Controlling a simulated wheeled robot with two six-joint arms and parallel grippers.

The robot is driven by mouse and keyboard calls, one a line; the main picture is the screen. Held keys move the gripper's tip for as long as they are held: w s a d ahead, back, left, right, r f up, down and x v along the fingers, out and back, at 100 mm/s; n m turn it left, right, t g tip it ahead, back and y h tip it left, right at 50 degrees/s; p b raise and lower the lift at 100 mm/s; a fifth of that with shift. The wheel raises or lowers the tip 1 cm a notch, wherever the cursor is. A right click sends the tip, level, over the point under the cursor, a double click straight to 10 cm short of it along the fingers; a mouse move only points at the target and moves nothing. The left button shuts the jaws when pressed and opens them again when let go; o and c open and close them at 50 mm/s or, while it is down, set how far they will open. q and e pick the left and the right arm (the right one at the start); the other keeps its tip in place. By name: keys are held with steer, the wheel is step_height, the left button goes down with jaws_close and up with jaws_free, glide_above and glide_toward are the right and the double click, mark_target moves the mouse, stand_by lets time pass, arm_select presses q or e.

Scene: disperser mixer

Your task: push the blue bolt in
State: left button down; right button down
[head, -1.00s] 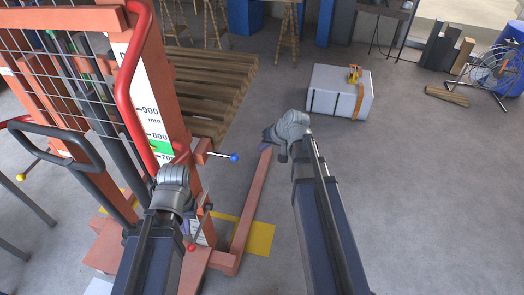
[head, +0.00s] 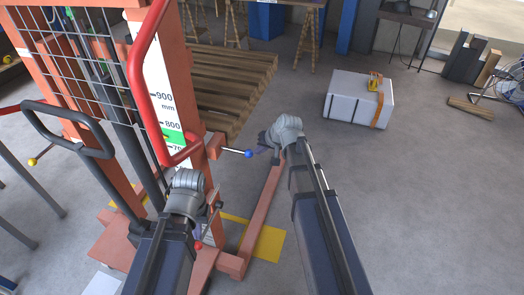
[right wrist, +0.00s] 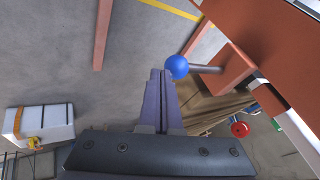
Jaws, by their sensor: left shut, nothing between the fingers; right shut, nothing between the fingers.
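The blue bolt (head: 248,153) is a round blue knob on a metal rod sticking out to the right from the orange mast of a lifting frame. In the right wrist view its ball (right wrist: 177,67) sits at the tips of my right gripper (right wrist: 162,74), just right of them, touching or nearly so. The rod runs from the ball to the orange bracket. My right gripper (head: 263,149) is shut and empty, right of the knob in the head view. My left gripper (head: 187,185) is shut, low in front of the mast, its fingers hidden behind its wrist.
The orange lifting frame (head: 178,60) has a red handle (head: 142,70), wire mesh and a red knob (head: 198,245) low down. Wooden pallets (head: 235,75) stand behind it. A white box (head: 350,97) lies at the right.

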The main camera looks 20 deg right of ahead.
steer(key=w+a, duration=0.3)
steer(key=a, duration=0.2)
steer(key=shift+w, duration=0.2)
stand_by(0.4)
